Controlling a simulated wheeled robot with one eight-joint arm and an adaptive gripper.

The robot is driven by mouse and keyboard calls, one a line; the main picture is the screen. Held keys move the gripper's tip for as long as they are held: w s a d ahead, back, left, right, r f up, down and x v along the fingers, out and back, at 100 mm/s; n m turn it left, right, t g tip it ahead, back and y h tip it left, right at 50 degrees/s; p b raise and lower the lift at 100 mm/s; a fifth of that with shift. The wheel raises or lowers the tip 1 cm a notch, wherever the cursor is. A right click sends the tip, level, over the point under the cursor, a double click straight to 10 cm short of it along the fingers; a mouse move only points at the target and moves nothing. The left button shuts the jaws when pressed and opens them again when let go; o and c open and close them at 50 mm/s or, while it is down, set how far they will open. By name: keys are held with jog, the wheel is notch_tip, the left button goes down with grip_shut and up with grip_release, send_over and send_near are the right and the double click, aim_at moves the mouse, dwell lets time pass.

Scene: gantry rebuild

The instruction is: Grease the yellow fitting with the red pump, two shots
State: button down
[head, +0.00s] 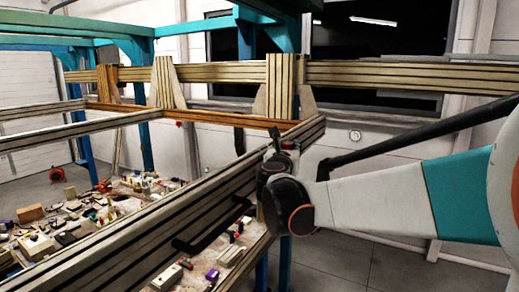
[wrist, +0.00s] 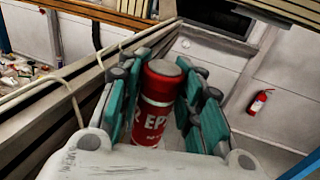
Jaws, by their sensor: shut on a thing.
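My gripper (wrist: 163,88) is shut on a red cylinder with white lettering, which looks like the red pump (wrist: 152,118). Its teal finger pads stand on both sides of the cylinder, and its grey cap faces up in the wrist view. In the head view the end of my arm is beside the near grey beam, and the gripper is mostly hidden behind my dark wrist joint. I cannot make out the yellow fitting in either view.
A long grooved beam (head: 130,243) runs beside my arm, with a black handle (head: 212,228). A bench (head: 128,205) below holds many loose parts. A far beam (head: 400,78) crosses the back. A fire extinguisher (wrist: 259,102) hangs on the wall. Floor at right is clear.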

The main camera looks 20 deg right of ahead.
jog(key=shift+s+r, duration=0.1)
jog(key=shift+r, duration=0.05)
jog(key=shift+r+p, duration=1.9)
jog(key=shift+r, duration=1.05)
